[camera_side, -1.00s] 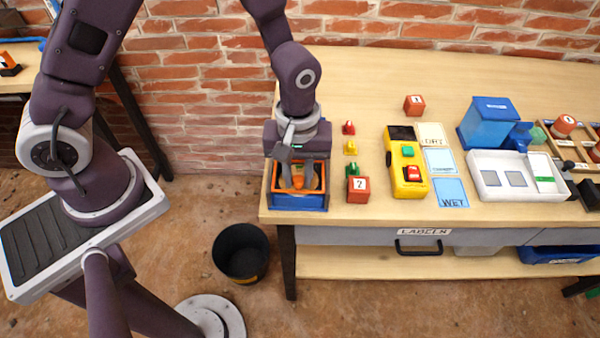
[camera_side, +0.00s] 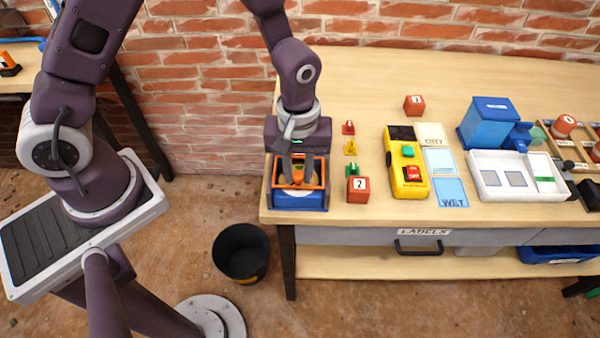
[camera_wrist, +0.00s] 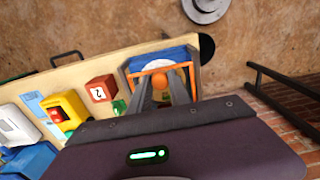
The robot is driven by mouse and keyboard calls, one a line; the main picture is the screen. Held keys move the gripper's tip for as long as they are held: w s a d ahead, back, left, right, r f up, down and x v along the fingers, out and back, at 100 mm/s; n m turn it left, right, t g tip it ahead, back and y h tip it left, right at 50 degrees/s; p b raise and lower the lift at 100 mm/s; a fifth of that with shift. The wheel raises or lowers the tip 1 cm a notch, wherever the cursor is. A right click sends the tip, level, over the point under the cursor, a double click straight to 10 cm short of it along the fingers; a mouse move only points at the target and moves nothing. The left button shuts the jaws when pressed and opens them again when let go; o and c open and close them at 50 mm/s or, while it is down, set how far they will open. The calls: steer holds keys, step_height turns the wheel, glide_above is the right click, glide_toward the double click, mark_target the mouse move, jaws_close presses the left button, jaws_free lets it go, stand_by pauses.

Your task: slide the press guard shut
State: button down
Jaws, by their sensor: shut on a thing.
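The press stands at the left end of the bench and has a blue base (camera_side: 299,203). Its guard is an orange frame (camera_side: 301,187); the frame's bar also shows in the wrist view (camera_wrist: 150,68). My gripper (camera_side: 297,177) reaches down into the frame from above. In the wrist view its two fingers close around a round orange knob (camera_wrist: 159,82) at the guard. The blue base shows beyond the orange bar (camera_wrist: 165,56). The fingers partly hide the inside of the press.
Red, yellow and green small pieces (camera_side: 351,148) and a red numbered cube (camera_side: 357,190) stand close to the right. A yellow device (camera_side: 406,165) is further right. A black bin (camera_side: 241,253) stands on the floor below.

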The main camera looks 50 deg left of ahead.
mark_target(300, 158)
steer(key=shift+w+a, duration=2.6)
steer(key=shift+w, duration=0.1)
steer(key=c, duration=1.3)
jaws_free()
step_height(300, 158, up, 7)
steer(key=shift+r, duration=0.1)
